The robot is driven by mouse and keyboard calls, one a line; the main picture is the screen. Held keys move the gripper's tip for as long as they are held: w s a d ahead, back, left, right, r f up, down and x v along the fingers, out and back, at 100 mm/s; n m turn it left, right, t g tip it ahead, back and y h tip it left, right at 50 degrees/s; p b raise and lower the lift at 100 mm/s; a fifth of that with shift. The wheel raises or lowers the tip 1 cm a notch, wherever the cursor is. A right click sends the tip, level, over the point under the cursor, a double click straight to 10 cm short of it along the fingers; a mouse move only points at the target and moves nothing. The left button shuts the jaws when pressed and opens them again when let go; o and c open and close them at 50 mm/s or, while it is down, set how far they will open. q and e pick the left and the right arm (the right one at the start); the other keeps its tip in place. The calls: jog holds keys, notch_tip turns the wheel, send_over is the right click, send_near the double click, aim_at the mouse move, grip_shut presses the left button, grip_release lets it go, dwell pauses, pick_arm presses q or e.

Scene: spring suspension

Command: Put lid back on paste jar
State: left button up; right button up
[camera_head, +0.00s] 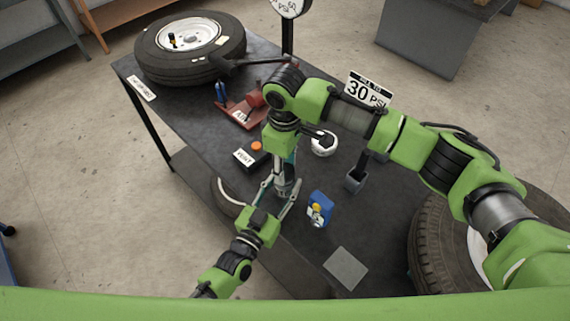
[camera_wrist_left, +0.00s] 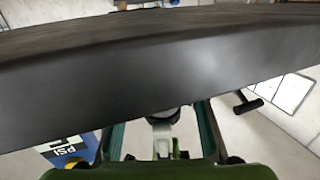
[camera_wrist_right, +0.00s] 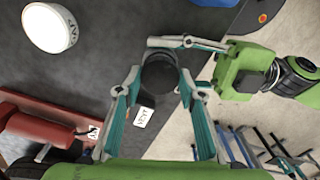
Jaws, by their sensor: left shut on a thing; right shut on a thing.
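My right gripper (camera_wrist_right: 158,82) points down over the front of the table and is shut on a dark round piece (camera_wrist_right: 158,70), which looks like the jar's lid seen from above. My left gripper (camera_wrist_right: 188,66) comes in from the side, with its fingers on either side of the same place. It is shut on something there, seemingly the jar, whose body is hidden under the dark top. In the head view the two grippers meet at the table's front edge. I cannot tell whether lid and jar touch. In the left wrist view a large dark surface hides the fingertips.
A white round container (camera_head: 323,146) stands behind my right gripper. A blue box (camera_head: 320,208) stands to the right, beside a grey square plate (camera_head: 345,268). A red tool (camera_head: 242,110), a VENT label (camera_head: 243,157) and a tyre (camera_head: 190,45) lie toward the back left.

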jog(key=shift+f, duration=0.6)
dwell(0.3)
